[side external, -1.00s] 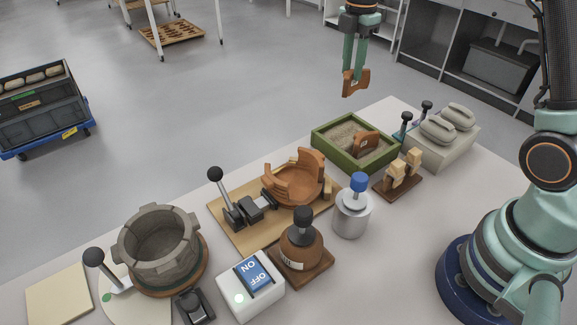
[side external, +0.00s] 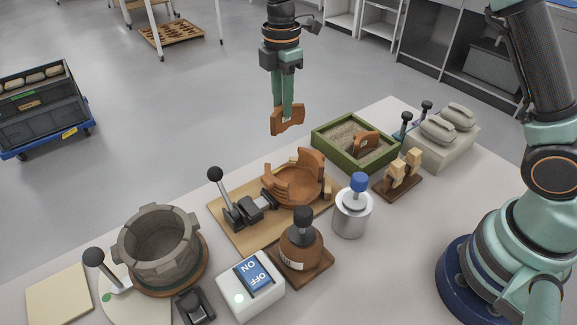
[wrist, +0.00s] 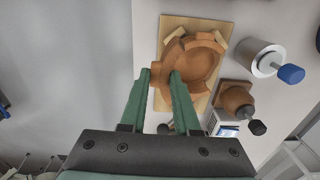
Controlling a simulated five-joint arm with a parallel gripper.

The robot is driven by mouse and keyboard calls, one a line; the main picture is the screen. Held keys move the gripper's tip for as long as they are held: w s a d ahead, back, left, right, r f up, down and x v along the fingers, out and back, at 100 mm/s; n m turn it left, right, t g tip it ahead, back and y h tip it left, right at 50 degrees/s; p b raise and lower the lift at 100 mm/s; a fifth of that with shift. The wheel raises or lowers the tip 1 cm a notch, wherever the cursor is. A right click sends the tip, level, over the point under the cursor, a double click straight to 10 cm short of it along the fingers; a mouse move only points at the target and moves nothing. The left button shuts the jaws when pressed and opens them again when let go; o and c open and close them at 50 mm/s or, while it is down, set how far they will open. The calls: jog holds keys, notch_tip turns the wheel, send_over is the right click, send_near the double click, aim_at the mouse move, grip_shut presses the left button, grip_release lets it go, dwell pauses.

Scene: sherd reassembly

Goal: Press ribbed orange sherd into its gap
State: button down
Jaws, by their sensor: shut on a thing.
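My gripper (side external: 283,106) is shut on an orange sherd (side external: 287,121) and holds it in the air behind the broken orange bowl. The bowl (side external: 293,191) sits on a wooden board (side external: 232,233), with tall pieces standing on its rim and open gaps between them. In the wrist view, my gripper's green fingers (wrist: 161,82) are either side of the held sherd (wrist: 161,99), with the bowl (wrist: 203,64) just beyond. The sherd is clear of the bowl in the side view. Its ribbing is too small to make out.
A green sand tray (side external: 330,149) holds another orange sherd (side external: 366,143). A black-handled clamp (side external: 236,207) stands on the board left of the bowl. A silver canister with blue knob (side external: 352,213) and a brown knobbed pot (side external: 302,247) stand in front. A grey notched pot (side external: 157,245) is at left.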

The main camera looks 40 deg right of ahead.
aim_at(274, 135)
jog(key=shift+s+a+f, duration=0.1)
jog(key=shift+a+f, duration=0.35)
jog(key=shift+f, duration=0.8)
jog(key=shift+s+a+f, duration=0.1)
jog(key=shift+a+f, duration=0.4)
jog(key=shift+f, duration=0.75)
jog(key=shift+s+a+f, duration=0.1)
jog(key=shift+a+f, duration=0.35)
jog(key=shift+f, duration=0.8)
jog(key=shift+s+f, duration=0.25)
jog(key=shift+f, duration=0.2)
jog(key=shift+s+f, duration=0.1)
jog(key=shift+s, duration=0.2)
jog(key=shift+f, duration=0.35)
jog(key=c, duration=0.6)
grip_release()
jog(key=shift+o, duration=0.2)
